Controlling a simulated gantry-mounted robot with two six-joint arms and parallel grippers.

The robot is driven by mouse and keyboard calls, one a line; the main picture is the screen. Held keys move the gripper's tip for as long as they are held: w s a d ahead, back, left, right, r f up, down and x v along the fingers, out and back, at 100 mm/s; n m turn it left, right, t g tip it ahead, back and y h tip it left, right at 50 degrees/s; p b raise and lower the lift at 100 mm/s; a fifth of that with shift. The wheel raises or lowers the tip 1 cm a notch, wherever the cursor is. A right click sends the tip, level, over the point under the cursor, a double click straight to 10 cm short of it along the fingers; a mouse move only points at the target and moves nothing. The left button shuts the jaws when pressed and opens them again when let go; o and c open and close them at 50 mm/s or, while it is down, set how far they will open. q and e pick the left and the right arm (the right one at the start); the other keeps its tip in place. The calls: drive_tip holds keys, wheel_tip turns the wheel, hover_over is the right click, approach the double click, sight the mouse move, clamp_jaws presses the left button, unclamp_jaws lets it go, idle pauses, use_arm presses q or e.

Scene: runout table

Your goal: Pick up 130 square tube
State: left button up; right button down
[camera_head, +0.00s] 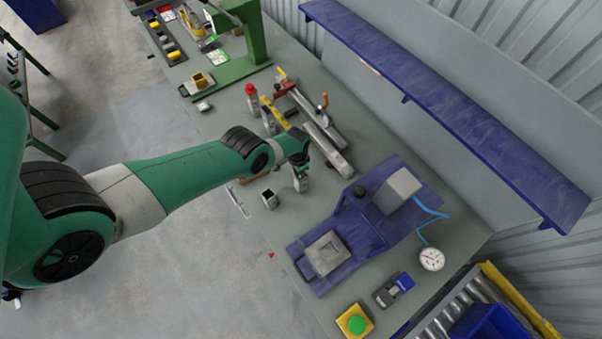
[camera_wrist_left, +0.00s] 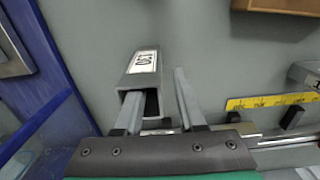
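The short grey square tube (camera_wrist_left: 135,80) has an open dark end towards me and a white label that seems to read 130, turned upside down in the left wrist view. A short grey tube, likely the same one, shows in the head view (camera_head: 268,200) near the table's front edge. My left gripper (camera_wrist_left: 160,105) is open, also seen in the head view (camera_head: 301,184). Its left finger overlaps the tube's near end; its right finger stands apart, to the tube's right. Whether a finger touches the tube cannot be told. My right gripper is not in view.
A blue fixture (camera_head: 388,232) stands right of the gripper. Long grey bars (camera_head: 325,145) lie behind it. A yellow rule (camera_wrist_left: 270,100) lies right in the wrist view, with a brown wooden tray (camera_wrist_left: 282,5) above. A gauge (camera_head: 432,259) and button box (camera_head: 355,322) stand farther right.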

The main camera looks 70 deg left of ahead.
use_arm(q)
drive_tip(key=shift+f, duration=0.15)
clamp_jaws()
idle(1.4)
